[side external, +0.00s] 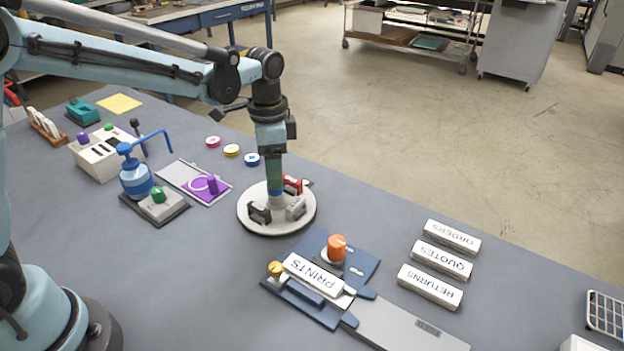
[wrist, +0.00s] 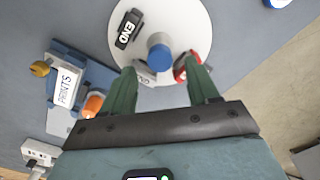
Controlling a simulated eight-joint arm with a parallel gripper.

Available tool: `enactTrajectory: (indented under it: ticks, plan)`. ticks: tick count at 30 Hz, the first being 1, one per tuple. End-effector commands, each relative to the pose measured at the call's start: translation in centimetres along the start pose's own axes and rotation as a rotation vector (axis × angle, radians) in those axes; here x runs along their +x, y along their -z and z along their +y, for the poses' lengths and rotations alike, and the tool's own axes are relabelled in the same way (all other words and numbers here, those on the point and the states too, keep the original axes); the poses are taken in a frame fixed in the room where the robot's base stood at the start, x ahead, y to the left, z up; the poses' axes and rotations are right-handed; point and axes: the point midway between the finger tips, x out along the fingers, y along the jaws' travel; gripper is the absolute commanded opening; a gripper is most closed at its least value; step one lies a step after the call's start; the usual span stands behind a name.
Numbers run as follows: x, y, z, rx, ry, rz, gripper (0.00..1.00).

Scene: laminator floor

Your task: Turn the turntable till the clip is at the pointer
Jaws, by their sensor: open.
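The turntable is a white disc (side external: 250,222) on the grey bench; it also shows in the wrist view (wrist: 190,22). A round knob with a blue top (wrist: 160,52) stands at its middle. Which is the clip is not certain. My gripper (side external: 276,192) points down over the disc's middle, its green fingers open and apart in the wrist view (wrist: 161,68). I cannot make out the pointer.
In front is a blue fixture (side external: 312,245) with an orange knob (side external: 337,248) and a PRINTS block (side external: 318,273). Labelled blocks (side external: 440,262) lie to the right. A purple-marked plate (side external: 190,182) and blue hand press (side external: 137,178) stand left. Small coloured discs (side external: 232,151) lie behind.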

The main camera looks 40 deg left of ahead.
Motion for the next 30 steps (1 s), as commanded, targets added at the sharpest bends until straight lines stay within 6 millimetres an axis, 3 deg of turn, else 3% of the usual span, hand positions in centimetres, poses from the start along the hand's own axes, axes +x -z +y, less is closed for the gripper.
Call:
enactTrajectory:
  ticks: [7,18,30]
  plan:
    - [2.5,0.0,0.0,0.000,0.000,0.000,0.60]
    - [3.0,0.0,0.0,0.000,0.000,0.000,0.60]
    - [2.9,0.0,0.0,-0.001,0.000,0.000,0.00]
